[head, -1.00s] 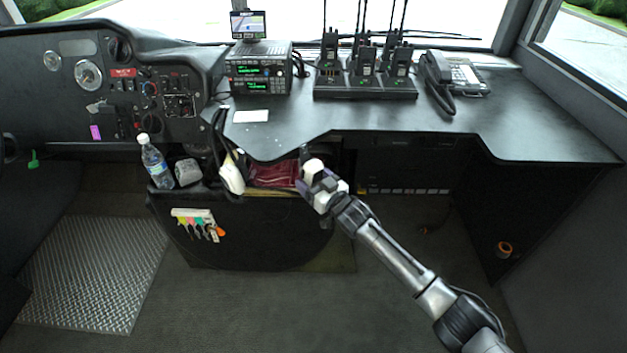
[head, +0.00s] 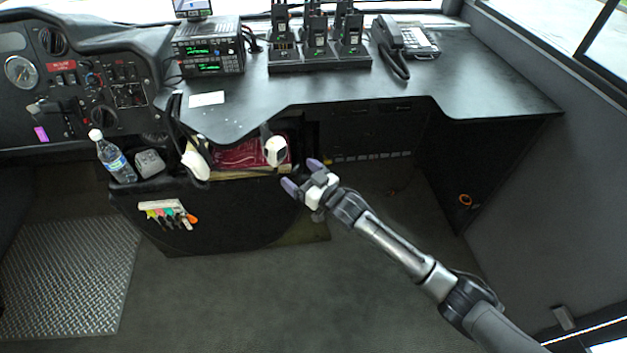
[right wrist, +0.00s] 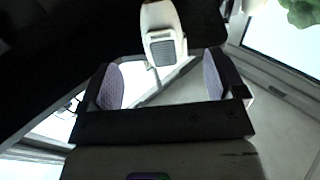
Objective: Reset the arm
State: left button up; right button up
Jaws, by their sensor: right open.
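My right gripper (head: 303,176) is open and empty in the head view, its two purple-padded fingers spread. It is in the air in front of the desk's lower edge. A white and dark handheld device (head: 274,150), perhaps a microphone, is at the desk edge just beyond the fingertips, apart from them. In the right wrist view the open fingers (right wrist: 161,82) show, with the white device and its grey grille (right wrist: 163,50) ahead of the gap between them. My left gripper is in neither view.
A black desk (head: 480,88) bears radios in a charger (head: 320,58), a phone (head: 405,42) and a console (head: 208,52). A second white device (head: 196,160) hangs left, near a water bottle (head: 115,160). The floor (head: 270,300) below is clear.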

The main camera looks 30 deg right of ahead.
jog(key=shift+p+v, duration=0.35)
jog(key=shift+v, duration=2.05)
notch_tip(320, 180, down, 5)
jog(key=d+n+g+h, duration=0.1)
jog(key=d+g+h, duration=0.1)
jog(key=g+h, duration=0.2)
jog(key=s+a+r+g+h, duration=0.1)
jog(key=s+r+g+h, duration=0.3)
jog(key=s, duration=0.5)
jog(key=s+a+f+m+g+y, duration=0.15)
jog(key=s+f, duration=0.25)
jog(key=s, duration=0.6)
jog(key=s+a+f+g, duration=0.2)
jog(key=s+f+g, duration=0.15)
jog(key=s, duration=0.75)
jog(key=s+a+f+m+g+y, duration=0.1)
jog(key=s+f, duration=0.3)
jog(key=s, duration=0.6)
notch_tip(320, 180, up, 38)
jog(key=p, duration=3.8)
